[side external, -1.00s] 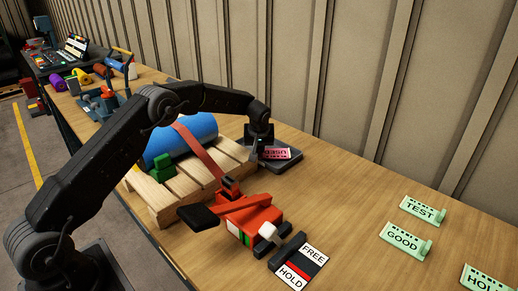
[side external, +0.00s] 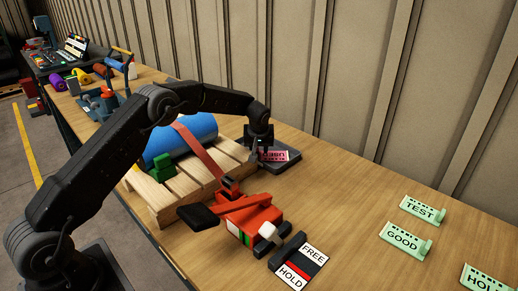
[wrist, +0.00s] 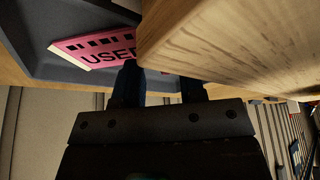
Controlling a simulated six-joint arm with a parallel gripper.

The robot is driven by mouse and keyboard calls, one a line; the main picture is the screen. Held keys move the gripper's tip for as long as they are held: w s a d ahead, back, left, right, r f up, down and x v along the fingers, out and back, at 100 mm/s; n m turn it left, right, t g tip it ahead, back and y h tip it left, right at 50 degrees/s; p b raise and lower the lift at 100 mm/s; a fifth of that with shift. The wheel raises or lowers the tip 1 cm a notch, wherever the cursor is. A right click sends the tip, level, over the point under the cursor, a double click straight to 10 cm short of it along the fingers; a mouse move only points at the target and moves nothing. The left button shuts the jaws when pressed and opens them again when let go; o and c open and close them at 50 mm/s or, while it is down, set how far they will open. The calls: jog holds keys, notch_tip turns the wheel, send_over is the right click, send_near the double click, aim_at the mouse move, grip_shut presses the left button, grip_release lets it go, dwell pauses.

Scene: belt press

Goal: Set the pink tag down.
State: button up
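The pink tag (side external: 272,156), marked USED, lies flat or nearly flat at the dark grey tray (side external: 287,163) beside the pallet. In the side view, my gripper (side external: 260,149) is low over the tag's left end. In the wrist view, the pink tag (wrist: 98,46) shows against the tray floor, its right part hidden by a wooden board. My two fingers (wrist: 162,80) stand apart there and overlap the tag's near edge. Their tips are partly hidden, so I cannot tell whether they grip the tag, or whether it fully touches the tray.
The wooden pallet (side external: 167,200) with a blue cylinder (side external: 200,130) and red strap stands left of the tray, very close to my fingers. A red ratchet block (side external: 255,221) and a FREE/HOLD plate (side external: 303,266) are in front. Green tags (side external: 404,240) lie right. The table between is clear.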

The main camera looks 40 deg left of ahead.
jog(key=v, duration=1.2)
jog(key=s+d+r+m+t+h, duration=0.1)
jog(key=s+d+r+m, duration=0.15)
jog(key=s+r, duration=0.55)
jog(key=s+d+r+m, duration=0.2)
jog(key=s+d+r, duration=0.25)
jog(key=s, duration=0.45)
jog(key=s+d+f+m+h, duration=0.1)
jog(key=s+d+m, duration=0.1)
jog(key=s, duration=0.9)
jog(key=s+d+f+m+t+h, duration=0.1)
jog(key=s+d+m, duration=0.1)
jog(key=s, duration=0.9)
jog(key=shift+d+f, duration=0.2)
jog(key=shift+f, duration=0.1)
jog(key=shift+o, duration=0.3)
jog(key=shift+m, duration=0.25)
